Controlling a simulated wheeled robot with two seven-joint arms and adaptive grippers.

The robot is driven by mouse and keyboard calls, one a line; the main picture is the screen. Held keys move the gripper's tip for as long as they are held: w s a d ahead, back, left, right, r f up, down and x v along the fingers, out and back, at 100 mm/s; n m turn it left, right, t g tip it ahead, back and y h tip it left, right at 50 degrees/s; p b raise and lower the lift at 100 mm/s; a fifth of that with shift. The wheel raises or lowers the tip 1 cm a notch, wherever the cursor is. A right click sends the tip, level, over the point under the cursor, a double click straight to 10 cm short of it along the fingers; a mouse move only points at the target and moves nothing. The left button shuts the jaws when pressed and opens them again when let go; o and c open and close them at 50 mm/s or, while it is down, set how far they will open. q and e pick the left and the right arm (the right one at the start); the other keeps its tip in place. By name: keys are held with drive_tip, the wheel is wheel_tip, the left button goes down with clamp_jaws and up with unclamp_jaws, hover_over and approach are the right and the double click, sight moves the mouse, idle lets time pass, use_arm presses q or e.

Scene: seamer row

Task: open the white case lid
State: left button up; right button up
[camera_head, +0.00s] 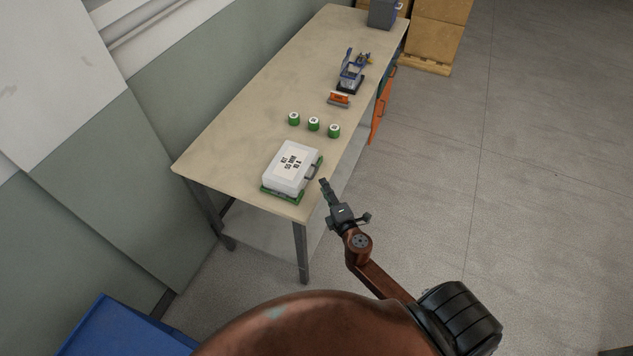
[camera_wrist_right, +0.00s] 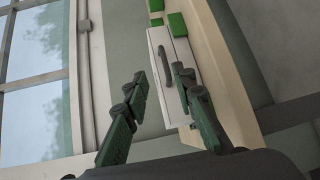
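The white case (camera_head: 290,168) has dark print on its top and sits flat on a green base (camera_head: 268,194) at the near end of the table. Its lid looks shut. A dark handle (camera_head: 312,171) is on its right side. It also shows in the right wrist view (camera_wrist_right: 157,40), handle (camera_wrist_right: 165,65) facing the camera. My right gripper (camera_head: 325,187) is just right of the case, by the table edge, apart from the handle. My left gripper is not in view.
Three green cylinders with white tops (camera_head: 314,124) stand behind the case on the table (camera_head: 235,125). Farther back are an orange item (camera_head: 339,98), a blue and black device (camera_head: 350,74) and a grey bin (camera_head: 383,13). A wall runs along the left; floor is clear right.

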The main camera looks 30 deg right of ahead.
drive_tip(key=shift+n, duration=0.3)
drive_tip(key=x, duration=0.7)
drive_tip(key=shift+a+f, duration=0.25)
drive_tip(key=shift+f, duration=0.15)
drive_tip(key=shift+c, duration=0.3)
clamp_jaws()
